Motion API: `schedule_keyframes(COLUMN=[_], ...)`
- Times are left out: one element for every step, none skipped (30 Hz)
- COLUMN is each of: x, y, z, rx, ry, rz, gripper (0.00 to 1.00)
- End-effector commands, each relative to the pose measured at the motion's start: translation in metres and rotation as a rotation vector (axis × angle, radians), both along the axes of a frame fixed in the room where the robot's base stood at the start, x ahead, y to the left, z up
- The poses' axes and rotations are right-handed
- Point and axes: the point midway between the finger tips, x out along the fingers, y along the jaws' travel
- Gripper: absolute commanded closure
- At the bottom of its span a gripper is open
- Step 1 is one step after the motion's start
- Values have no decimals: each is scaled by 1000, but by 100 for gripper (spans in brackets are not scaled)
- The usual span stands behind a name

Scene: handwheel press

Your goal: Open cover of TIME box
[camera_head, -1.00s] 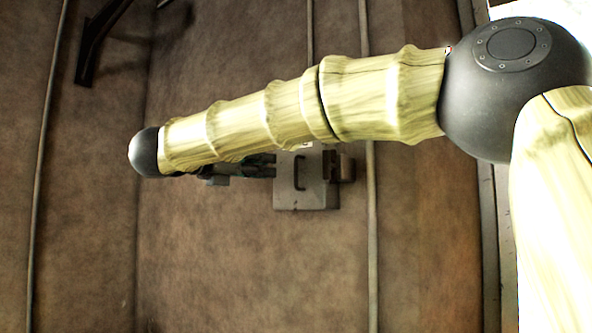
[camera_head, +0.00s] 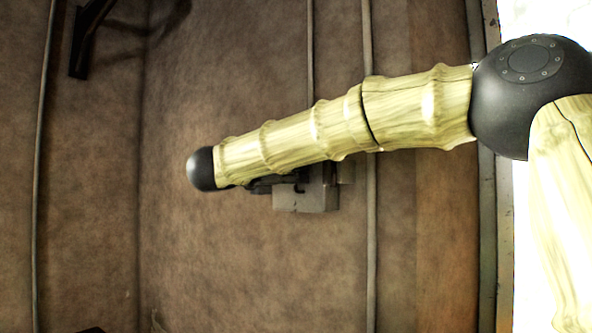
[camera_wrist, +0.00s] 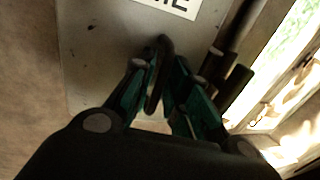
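The TIME box (camera_head: 318,201) is a grey metal box on the brown wall, partly hidden behind my arm in the head view. In the wrist view its grey cover (camera_wrist: 98,50) fills the upper middle, with a white label (camera_wrist: 176,5) cut off at the top edge. A dark bar handle (camera_wrist: 155,82) stands out from the cover. My gripper (camera_wrist: 166,74) has its teal fingers apart, one on each side of the handle. I cannot tell whether either finger touches it. In the head view the gripper is mostly hidden behind my forearm.
Dark cylindrical parts (camera_wrist: 228,75) stand close to the right of the box in the wrist view. A vertical pipe (camera_head: 371,240) runs down the wall right of the box. A dark bracket (camera_head: 82,45) is at upper left. The wall below the box is clear.

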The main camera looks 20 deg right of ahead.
Motion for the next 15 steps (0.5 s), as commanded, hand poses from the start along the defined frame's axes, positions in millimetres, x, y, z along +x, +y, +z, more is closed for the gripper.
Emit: schedule_keyframes(x=[0,0,0,0,0,0,0,0,0,0,0,0,0,0,0], y=[0,0,0,0,-1,0,0,0,0,0,0,0,0,0,0], z=[0,0,0,0,0,0,0,0,0,0,0,0,0,0,0], rx=[0,0,0,0,0,0,0,0,0,0,0,0,0,0,0], ry=[0,0,0,0,0,0,0,0,0,0,0,0,0,0,0], rz=[0,0,0,0,0,0,0,0,0,0,0,0,0,0,0], gripper=[83,83,83,83,83,83,83,88,95,100,100,100,100,100,100])
